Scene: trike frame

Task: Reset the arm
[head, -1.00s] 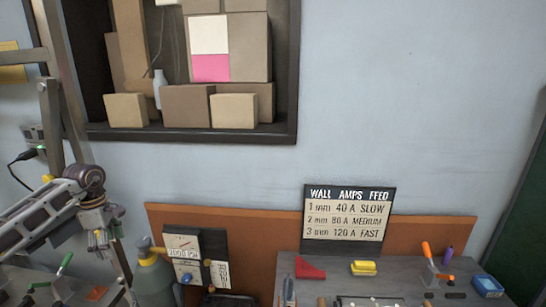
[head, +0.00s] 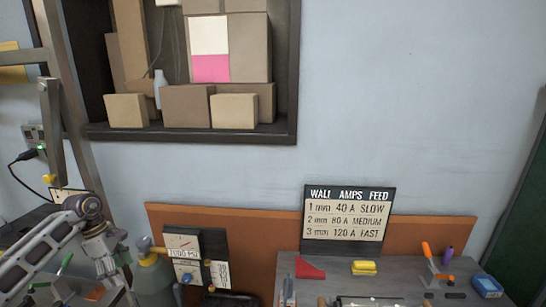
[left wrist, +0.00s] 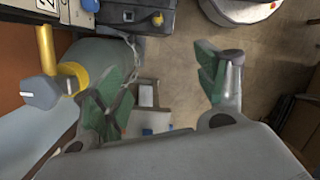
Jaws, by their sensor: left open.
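My left arm (head: 45,240) comes in from the left edge in the head view, in front of the bench's left end. My left gripper (head: 118,284) hangs below its wrist, pointing down, beside the grey-green gas bottle. In the left wrist view the two green-padded fingers of my left gripper (left wrist: 160,68) are spread apart with nothing between them. The floor shows below the gap. My right gripper is in neither view.
The gas bottle (head: 154,277) with its yellow neck stands close to my left gripper; its yellow collar shows in the left wrist view (left wrist: 72,78). A gauge panel (head: 183,258) stands behind it. The bench (head: 440,290) on the right holds a red wedge (head: 309,268) and yellow block (head: 363,268).

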